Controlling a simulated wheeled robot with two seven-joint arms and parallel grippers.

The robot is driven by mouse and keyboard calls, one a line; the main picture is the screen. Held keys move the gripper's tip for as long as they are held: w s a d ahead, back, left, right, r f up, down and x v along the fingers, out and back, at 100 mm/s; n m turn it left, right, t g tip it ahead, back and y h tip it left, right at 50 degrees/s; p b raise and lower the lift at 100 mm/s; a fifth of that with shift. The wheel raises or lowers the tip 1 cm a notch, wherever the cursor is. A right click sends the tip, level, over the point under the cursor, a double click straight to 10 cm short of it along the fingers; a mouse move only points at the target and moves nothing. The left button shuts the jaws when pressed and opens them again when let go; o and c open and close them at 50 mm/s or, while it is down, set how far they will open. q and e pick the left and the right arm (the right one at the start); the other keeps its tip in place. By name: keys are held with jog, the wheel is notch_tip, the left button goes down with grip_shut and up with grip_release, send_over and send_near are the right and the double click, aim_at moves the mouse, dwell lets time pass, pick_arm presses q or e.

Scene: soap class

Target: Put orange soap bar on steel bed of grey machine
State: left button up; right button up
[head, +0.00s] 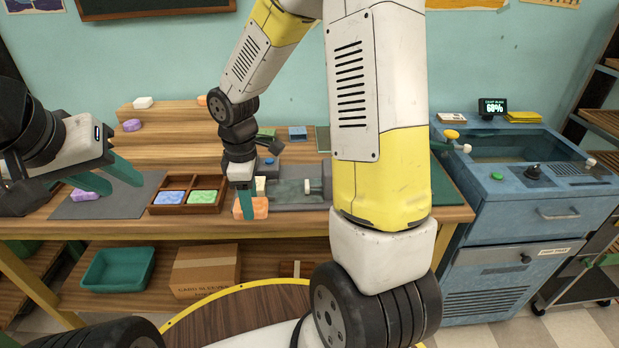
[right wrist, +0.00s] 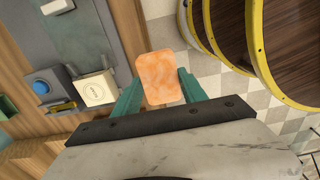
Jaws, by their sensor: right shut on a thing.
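The orange soap bar (head: 260,208) is between the teal fingers of my right gripper (head: 246,206), near the bench's front edge. In the right wrist view the bar (right wrist: 160,72) is gripped between both fingertips, with floor visible beyond it. The grey machine (head: 300,190) stands on the bench just right of the bar, partly hidden by my right arm. In the right wrist view the machine (right wrist: 75,45) is at upper left, apart from the bar, with a blue button (right wrist: 42,86) and a cream block (right wrist: 95,88). My left gripper (head: 122,184) is open and empty above a grey mat.
A purple soap (head: 84,195) lies on the grey mat (head: 120,205). A wooden tray (head: 185,208) holds a blue and a green soap, left of the orange bar. Stepped wooden shelves (head: 170,150) rise behind. A blue tub unit (head: 550,215) stands right of the bench.

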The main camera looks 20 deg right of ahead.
send_over(288, 191)
jog(key=shift+f, duration=2.5)
jog(key=shift+f, duration=0.1)
jog(key=o, duration=1.4)
